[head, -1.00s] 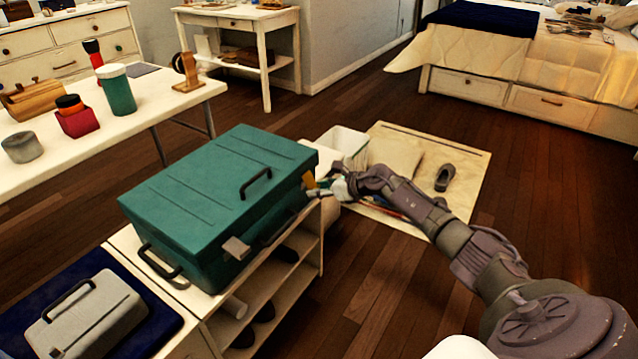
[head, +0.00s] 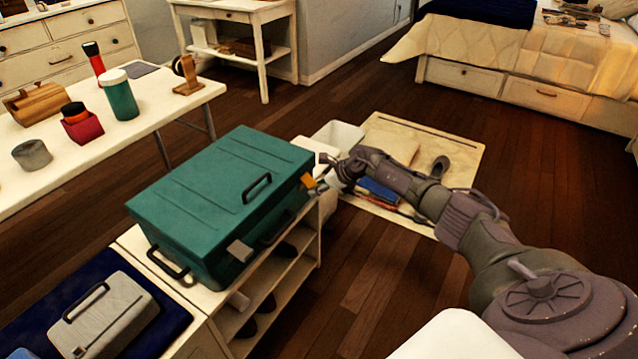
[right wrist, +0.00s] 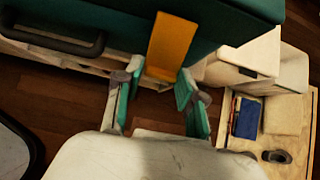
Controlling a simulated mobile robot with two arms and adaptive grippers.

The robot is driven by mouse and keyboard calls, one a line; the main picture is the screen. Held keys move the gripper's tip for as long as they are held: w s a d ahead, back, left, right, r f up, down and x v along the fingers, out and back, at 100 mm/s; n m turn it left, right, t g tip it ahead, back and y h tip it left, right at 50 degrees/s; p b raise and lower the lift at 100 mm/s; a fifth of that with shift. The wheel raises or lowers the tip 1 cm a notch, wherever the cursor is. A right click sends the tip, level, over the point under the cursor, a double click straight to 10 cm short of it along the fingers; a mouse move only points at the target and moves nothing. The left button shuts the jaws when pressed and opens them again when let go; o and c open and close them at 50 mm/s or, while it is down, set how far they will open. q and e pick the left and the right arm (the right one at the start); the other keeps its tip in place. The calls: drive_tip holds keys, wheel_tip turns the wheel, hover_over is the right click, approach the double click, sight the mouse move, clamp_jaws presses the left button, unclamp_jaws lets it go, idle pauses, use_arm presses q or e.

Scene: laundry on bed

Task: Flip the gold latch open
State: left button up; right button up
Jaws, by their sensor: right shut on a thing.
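The gold latch (head: 308,181) is on the front of the teal toolbox (head: 215,190), near its right end. In the right wrist view the gold latch (right wrist: 172,45) hangs as a flat tab from the box's edge. My right gripper (right wrist: 160,75) has one fingertip on each side of the tab's lower end and is shut on it. In the head view my right gripper (head: 322,184) is small and partly hidden by its own wrist. My left gripper is not in view.
The toolbox stands on a white shelf unit (head: 270,297). A grey latch (head: 240,250) and black handle (head: 257,186) are on the box. A grey case (head: 105,315) lies at left. Behind the wrist are a white bin (head: 340,133) and a beige mat (head: 455,150).

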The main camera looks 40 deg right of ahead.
use_arm(q)
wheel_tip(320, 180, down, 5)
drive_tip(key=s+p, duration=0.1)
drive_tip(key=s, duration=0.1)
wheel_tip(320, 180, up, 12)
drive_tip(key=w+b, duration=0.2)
drive_tip(key=b, duration=0.1)
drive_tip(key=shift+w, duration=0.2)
use_arm(e)
drive_tip(key=shift+r+g+h, duration=0.65)
drive_tip(key=shift+r+g, duration=0.25)
drive_tip(key=shift+g, duration=0.65)
drive_tip(key=shift+r+g+h, duration=0.65)
drive_tip(key=shift+r+g, duration=0.2)
drive_tip(key=shift+g, duration=0.7)
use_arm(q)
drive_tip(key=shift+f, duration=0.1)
use_arm(e)
drive_tip(key=o, duration=1)
drive_tip(key=shift+w, duration=0.1)
drive_tip(key=shift+o, duration=0.2)
wheel_tip(320, 180, up, 12)
drive_tip(key=s, duration=0.1)
drive_tip(key=shift+s+d, duration=0.35)
drive_tip(key=shift+s, duration=0.05)
drive_tip(key=shift+f, duration=0.15)
